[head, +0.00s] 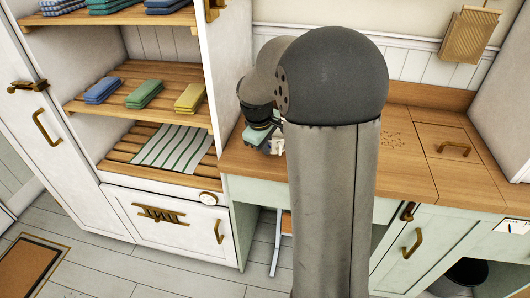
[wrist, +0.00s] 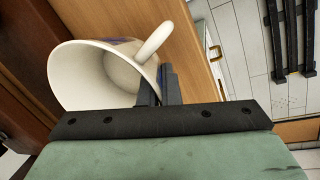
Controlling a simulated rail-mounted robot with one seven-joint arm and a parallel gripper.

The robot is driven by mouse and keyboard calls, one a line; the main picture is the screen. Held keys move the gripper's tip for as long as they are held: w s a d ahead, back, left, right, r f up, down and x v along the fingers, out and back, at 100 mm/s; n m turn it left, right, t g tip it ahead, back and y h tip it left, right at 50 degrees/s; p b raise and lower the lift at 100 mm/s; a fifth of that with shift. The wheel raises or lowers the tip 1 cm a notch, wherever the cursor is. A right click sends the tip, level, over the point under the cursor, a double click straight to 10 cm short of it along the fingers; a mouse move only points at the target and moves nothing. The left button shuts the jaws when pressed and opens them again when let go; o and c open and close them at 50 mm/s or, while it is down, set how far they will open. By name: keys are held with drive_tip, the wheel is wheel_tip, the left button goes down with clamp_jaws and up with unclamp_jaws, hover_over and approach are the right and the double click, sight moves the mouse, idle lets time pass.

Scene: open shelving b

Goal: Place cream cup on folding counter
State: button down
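The cream cup (wrist: 90,78) fills the upper left of the wrist view, with its open mouth toward the left and its handle at the upper right. My gripper (wrist: 160,88) has its dark fingers close together at the cup's wall near the handle; they appear closed on it. In the head view only a small pale part of the cup (head: 278,146) shows beside my gripper, over the left end of a wooden counter (head: 410,152). My arm hides most of both. The wrist view shows a wood surface (wrist: 188,50) behind the cup; contact between them cannot be told.
Open shelves at left hold folded blue, green and yellow cloths (head: 145,94) and a striped towel (head: 172,146). A tall white side panel (head: 228,70) stands left of my gripper. The counter's right part, with a handled panel (head: 455,150), is clear.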

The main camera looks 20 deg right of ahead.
sight(267, 162)
drive_tip(key=shift+a+x, duration=0.2)
drive_tip(key=shift+x, duration=0.65)
drive_tip(key=shift+a+x, duration=0.15)
drive_tip(key=shift+x, duration=0.65)
drive_tip(key=shift+s+f, duration=0.1)
drive_tip(key=shift+f, duration=0.05)
drive_tip(key=shift+f, duration=0.1)
drive_tip(key=c, duration=1.6)
unclamp_jaws()
drive_tip(key=shift+c, duration=0.2)
drive_tip(key=v, duration=1.2)
drive_tip(key=s+a+f+m+y, duration=0.1)
drive_tip(key=s+a+f+m, duration=0.1)
drive_tip(key=s, duration=0.6)
drive_tip(key=s+a+f+m+y, duration=0.1)
drive_tip(key=s+a+f+m, duration=0.1)
drive_tip(key=s+a, duration=0.3)
drive_tip(key=s+a+f+m+g, duration=0.1)
drive_tip(key=s+a+f, duration=0.2)
drive_tip(key=s, duration=0.8)
drive_tip(key=shift+a+f+m+y, duration=0.2)
drive_tip(key=shift+a+m+y, duration=0.2)
drive_tip(key=shift+a, duration=0.2)
